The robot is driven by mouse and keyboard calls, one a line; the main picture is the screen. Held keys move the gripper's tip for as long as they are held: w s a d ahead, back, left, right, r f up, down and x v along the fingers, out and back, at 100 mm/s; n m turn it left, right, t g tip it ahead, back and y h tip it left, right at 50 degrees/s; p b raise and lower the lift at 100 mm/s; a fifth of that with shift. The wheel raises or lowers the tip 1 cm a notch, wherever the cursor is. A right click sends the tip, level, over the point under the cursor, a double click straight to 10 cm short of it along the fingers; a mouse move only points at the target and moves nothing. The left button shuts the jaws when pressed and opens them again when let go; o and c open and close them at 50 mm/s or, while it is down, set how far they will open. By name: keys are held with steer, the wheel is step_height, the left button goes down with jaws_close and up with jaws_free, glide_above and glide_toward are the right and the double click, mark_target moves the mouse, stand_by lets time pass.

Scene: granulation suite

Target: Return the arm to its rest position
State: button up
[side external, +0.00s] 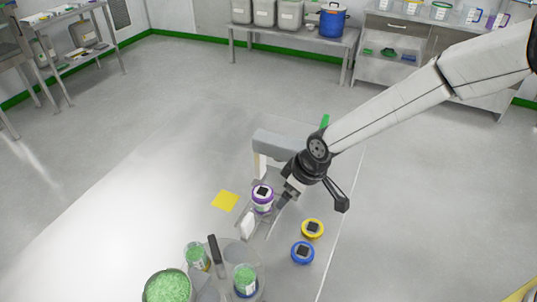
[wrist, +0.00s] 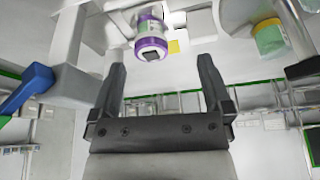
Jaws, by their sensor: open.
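My gripper (side external: 283,202) is at the end of my arm, which reaches in from the upper right in the side view. It is low over the work table, just right of a jar with a purple lid (side external: 263,192). In the wrist view the two fingers of my gripper (wrist: 161,66) are spread wide with nothing between them. The purple-lidded jar (wrist: 152,45) shows beyond the fingertips there, apart from them. The jar stands at a grey device with an overhanging arm (side external: 275,143). Part of the device is hidden behind my wrist.
A yellow lid (side external: 312,228) and a blue lid (side external: 302,253) lie right of the jar. A yellow square (side external: 225,201) lies left. Green-filled jars (side external: 197,257) and a bowl of green granules (side external: 168,289) stand in front. The table's left part is clear.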

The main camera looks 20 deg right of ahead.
steer(key=s+d+r+m+h, duration=0.1)
steer(key=s+d+r+m, duration=0.15)
steer(key=d, duration=0.55)
steer(key=s+d+r+m, duration=0.1)
steer(key=s+d+r, duration=0.2)
steer(key=d, duration=0.4)
steer(key=s+d+m+h, duration=0.1)
steer(key=s+d+m, duration=0.2)
steer(key=s+d, duration=0.7)
steer(key=shift+s+d+r+m+g+h, duration=0.35)
steer(key=shift+s+r+g, duration=0.1)
steer(key=shift+s, duration=0.2)
